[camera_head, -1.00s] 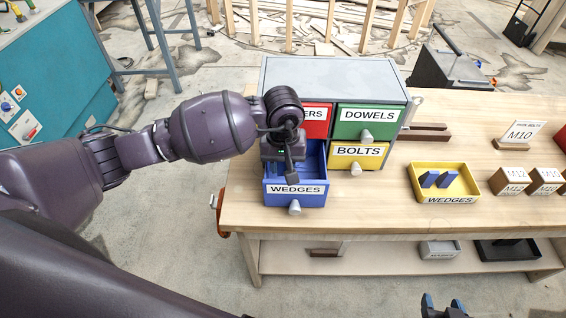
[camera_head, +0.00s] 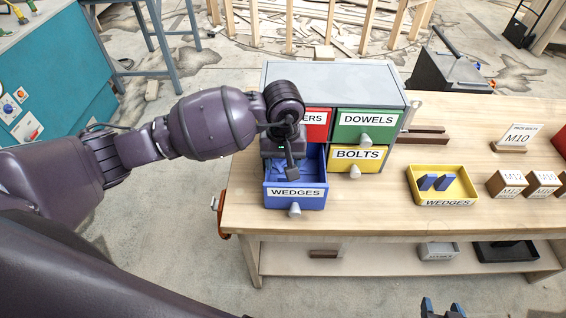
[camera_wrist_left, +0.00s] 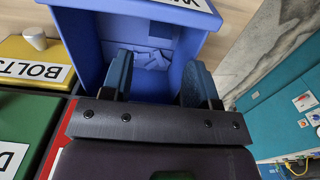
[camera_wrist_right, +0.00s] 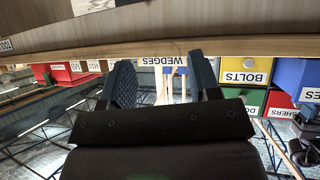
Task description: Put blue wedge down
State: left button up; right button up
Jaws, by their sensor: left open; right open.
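My left gripper (camera_head: 292,170) is open above the pulled-out blue drawer (camera_head: 296,196) labelled WEDGES. In the left wrist view its two fingers (camera_wrist_left: 150,82) are spread wide with nothing between them. Several blue wedges (camera_wrist_left: 152,59) lie loose on the drawer floor beyond the fingertips. My right gripper (camera_head: 442,309) is open and empty at the bottom edge of the head view, in front of the bench.
The drawer cabinet (camera_head: 335,73) has a red drawer (camera_head: 316,124), a green DOWELS drawer (camera_head: 367,124) and a yellow BOLTS drawer (camera_head: 357,158), all shut. The bench front between drawer and tray (camera_head: 370,205) is clear.

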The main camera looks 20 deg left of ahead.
aim_at(283, 177)
pick_arm(q)
notch_tip(283, 177, up, 10)
jog(key=b, duration=0.1)
jog(key=shift+r, duration=0.25)
pick_arm(e)
jog(key=shift+f, duration=0.85)
